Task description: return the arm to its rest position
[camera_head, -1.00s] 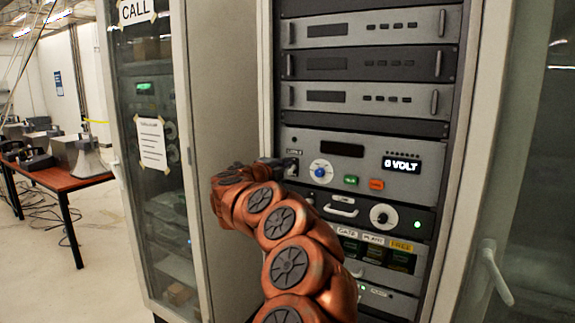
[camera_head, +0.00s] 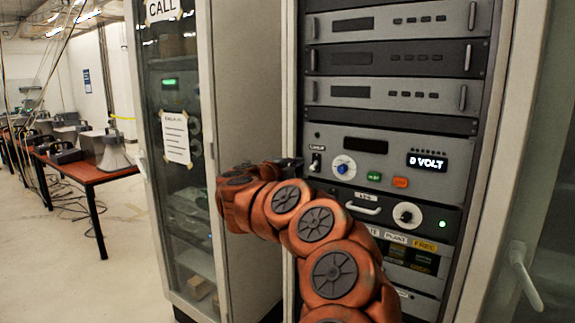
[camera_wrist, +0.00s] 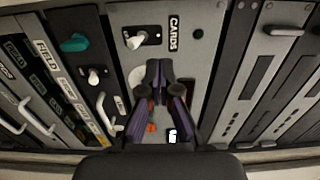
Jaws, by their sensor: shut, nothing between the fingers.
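My arm (camera_head: 318,225), with copper-coloured links, reaches from the bottom of the head view toward the open equipment rack. My gripper (camera_head: 292,163) is at its far end, in front of the rack's left edge, just left of a small switch (camera_head: 316,162) on the grey panel. In the wrist view the dark purple fingers of my gripper (camera_wrist: 160,70) are closed together with nothing held. They point at the panel with the switch labelled CARDS (camera_wrist: 137,40), which stands clear of the fingertips. Part of the panel is hidden behind the fingers.
The panel carries a blue knob (camera_head: 344,168), a green button (camera_head: 375,177), an orange button (camera_head: 400,182) and a lit "0 VOLT" display (camera_head: 427,161). A glass-doored cabinet (camera_head: 178,190) stands left. An open door with a handle (camera_head: 523,272) is at right. A table (camera_head: 88,172) stands far left.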

